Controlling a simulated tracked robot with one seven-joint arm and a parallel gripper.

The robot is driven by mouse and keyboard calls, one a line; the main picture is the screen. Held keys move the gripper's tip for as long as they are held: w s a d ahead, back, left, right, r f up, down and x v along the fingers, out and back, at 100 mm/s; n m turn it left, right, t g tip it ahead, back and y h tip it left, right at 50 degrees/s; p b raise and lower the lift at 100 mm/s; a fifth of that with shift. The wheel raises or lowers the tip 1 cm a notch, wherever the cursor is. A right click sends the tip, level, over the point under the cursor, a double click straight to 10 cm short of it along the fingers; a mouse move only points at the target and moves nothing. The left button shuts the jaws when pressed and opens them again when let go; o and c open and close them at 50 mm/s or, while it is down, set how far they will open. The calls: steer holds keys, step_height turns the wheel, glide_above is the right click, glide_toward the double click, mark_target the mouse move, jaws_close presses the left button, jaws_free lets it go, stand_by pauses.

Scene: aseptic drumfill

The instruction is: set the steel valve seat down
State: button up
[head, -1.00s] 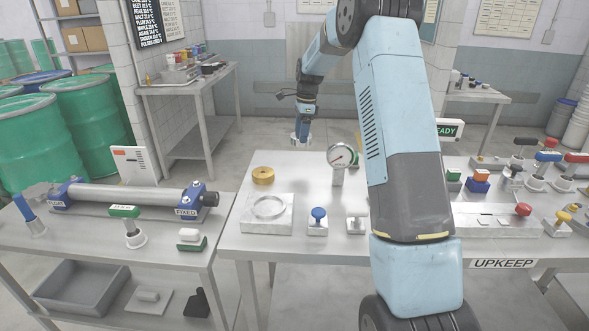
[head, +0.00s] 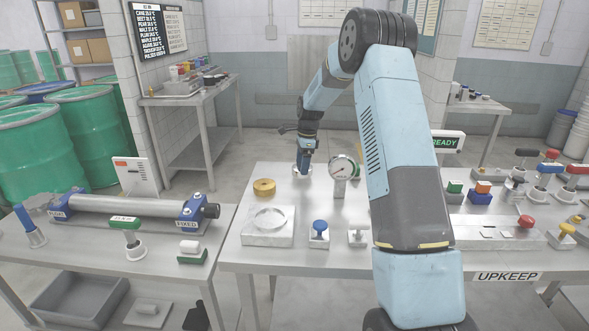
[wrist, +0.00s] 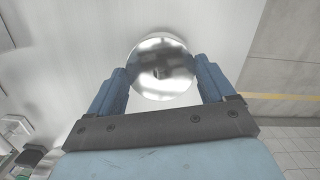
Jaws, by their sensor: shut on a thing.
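The steel valve seat (wrist: 163,58) is a shiny round disc with a small dark centre in the wrist view. My gripper (wrist: 160,73) is shut on it, with one blue finger at each side of the disc. In the head view my gripper (head: 302,166) points down at the far edge of the middle steel table (head: 240,192), left of the dial gauge. Only a small pale part of the valve seat (head: 301,171) shows there below the fingers. I cannot tell whether it touches the table top.
A brass ring (head: 264,187) and a pale block with a round recess (head: 268,220) stand left of and nearer than my gripper. The dial gauge (head: 343,170) is close on the right. Blue (head: 319,231) and white (head: 357,231) knobs stand in front. The table's edge is close by.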

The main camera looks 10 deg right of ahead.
steer(key=shift+f, duration=0.95)
steer(key=shift+f, duration=0.1)
steer(key=o, duration=1.7)
